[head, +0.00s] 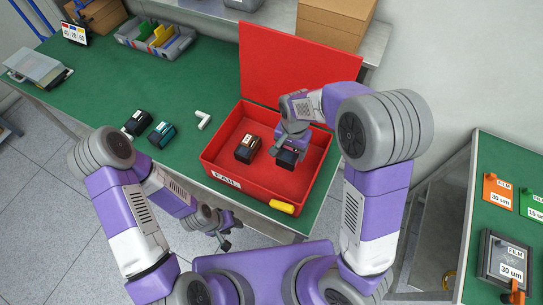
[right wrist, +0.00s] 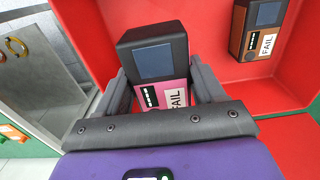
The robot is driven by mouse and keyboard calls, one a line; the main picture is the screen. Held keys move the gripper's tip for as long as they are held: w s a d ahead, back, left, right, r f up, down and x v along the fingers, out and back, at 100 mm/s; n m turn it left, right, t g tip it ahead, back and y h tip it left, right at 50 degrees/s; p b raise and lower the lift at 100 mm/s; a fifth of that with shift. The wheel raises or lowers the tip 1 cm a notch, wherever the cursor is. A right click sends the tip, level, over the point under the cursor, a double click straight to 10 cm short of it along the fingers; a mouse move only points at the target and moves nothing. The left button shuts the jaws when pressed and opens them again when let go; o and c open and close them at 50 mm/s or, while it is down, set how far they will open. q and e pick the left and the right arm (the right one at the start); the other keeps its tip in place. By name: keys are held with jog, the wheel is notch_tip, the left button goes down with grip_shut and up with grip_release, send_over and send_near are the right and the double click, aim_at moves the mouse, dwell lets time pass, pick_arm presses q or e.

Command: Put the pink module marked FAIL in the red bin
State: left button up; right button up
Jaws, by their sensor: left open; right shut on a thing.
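The pink module (right wrist: 174,92) has a black top end with a dark screen and a FAIL label on its pink face. My right gripper (head: 291,148) is shut on it, with a finger on each side in the right wrist view. In the head view the module (head: 287,160) is within the outline of the open red bin (head: 222,150), mostly seen as its dark end. I cannot tell whether it touches the bin floor. A brown module (head: 247,149), also marked FAIL in the right wrist view (right wrist: 262,27), lies in the bin. My left gripper (head: 222,232) is open and empty, off the table's front edge.
The bin's red lid (head: 300,65) stands open at the back. A black module (head: 138,121), a teal module (head: 161,134) and a white elbow piece (head: 203,120) lie left of the bin. A grey compartment tray (head: 130,38) is further back. A second table (head: 480,230) is at the right.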

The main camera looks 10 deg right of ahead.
aim_at(290, 157)
jog(key=f, duration=0.5)
jog(key=shift+w+f+b, duration=0.1)
jog(key=shift+w+b, duration=0.1)
jog(key=shift+b, duration=0.2)
jog(key=shift+s+f, duration=0.1)
jog(key=shift+f, duration=0.4)
jog(key=shift+f+b, duration=0.4)
jog(key=shift+f, duration=1.35)
jog(key=shift+f, duration=0.1)
jog(key=o, duration=1.2)
notch_tip(290, 157, up, 12)
jog(key=shift+r+p, duration=0.1)
jog(key=shift+p, duration=1.05)
